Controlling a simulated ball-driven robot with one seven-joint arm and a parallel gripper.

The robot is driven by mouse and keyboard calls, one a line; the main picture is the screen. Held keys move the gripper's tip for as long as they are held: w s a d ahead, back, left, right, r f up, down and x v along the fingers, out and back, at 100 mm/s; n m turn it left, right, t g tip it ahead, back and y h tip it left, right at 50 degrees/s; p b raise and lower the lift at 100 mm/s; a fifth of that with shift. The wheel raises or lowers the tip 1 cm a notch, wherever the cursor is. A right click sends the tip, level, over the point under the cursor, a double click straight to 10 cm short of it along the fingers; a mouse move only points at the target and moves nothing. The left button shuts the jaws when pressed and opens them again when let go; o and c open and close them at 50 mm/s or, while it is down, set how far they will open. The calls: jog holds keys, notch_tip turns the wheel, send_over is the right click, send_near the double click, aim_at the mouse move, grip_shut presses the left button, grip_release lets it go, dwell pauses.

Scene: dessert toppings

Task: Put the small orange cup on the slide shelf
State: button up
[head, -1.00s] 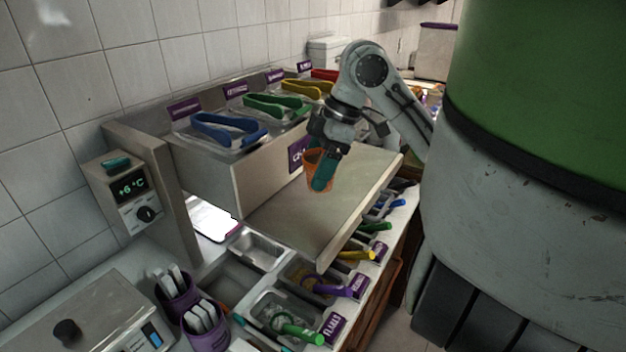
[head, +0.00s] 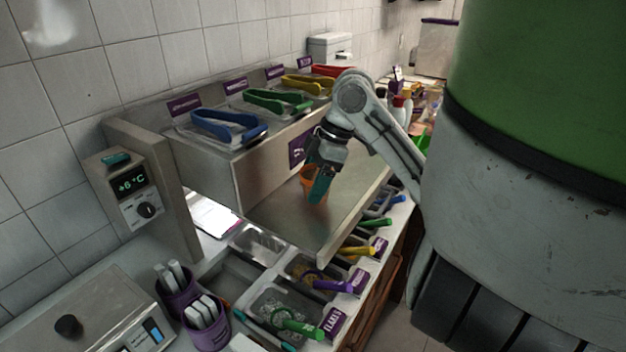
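The small orange cup (head: 305,182) is over the metal slide shelf (head: 290,228), close to the shelf surface. I cannot tell whether its base touches the shelf. My gripper (head: 316,186) points down at the cup, with a teal finger in front of it that hides part of the cup. The gripper looks shut on the cup's wall. The far finger is hidden.
Trays with blue tongs (head: 228,128) and green tongs (head: 275,101) stand on the raised counter behind the shelf. Topping bins with coloured handles (head: 296,328) lie below its front edge. A temperature box (head: 135,190) is at left. The shelf's front left part is bare.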

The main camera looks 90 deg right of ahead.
jog(key=o, duration=0.4)
jog(key=shift+o, duration=0.2)
jog(key=shift+r, duration=0.3)
jog(key=v, duration=1.1)
jog(key=shift+s+r+b, duration=0.2)
jog(key=shift+r+b, duration=0.1)
jog(key=shift+b, duration=0.1)
jog(key=shift+d, duration=0.1)
